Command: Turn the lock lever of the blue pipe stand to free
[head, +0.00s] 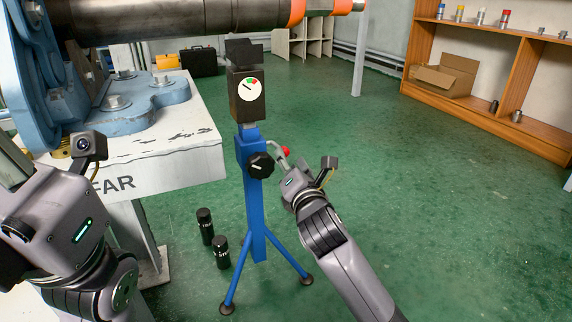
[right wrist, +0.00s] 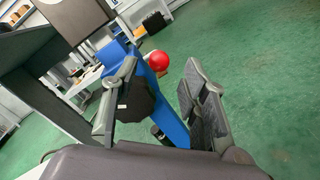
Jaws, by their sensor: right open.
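The blue pipe stand (head: 254,205) stands upright on the floor in the middle of the head view. It has a black box with a white red-and-green dial (head: 250,88) and a black knob (head: 261,165). The red ball (head: 285,151) of the lock lever shows right of its post; the lever itself is mostly hidden. My right gripper (head: 281,160) is beside the knob and ball. In the right wrist view its fingers are open, with the red ball (right wrist: 158,61) seen between their tips and the black knob (right wrist: 137,100) behind the left finger. My left gripper (head: 58,212) is at the left; its fingers are hidden.
A thick dark pipe (head: 190,15) with orange bands runs above the stand. A white-topped bench (head: 190,150) with a light-blue vise (head: 130,100) stands left. Two black cylinders (head: 205,226) (head: 221,252) stand on the floor by the stand. The green floor at right is clear up to a wooden shelf (head: 480,110).

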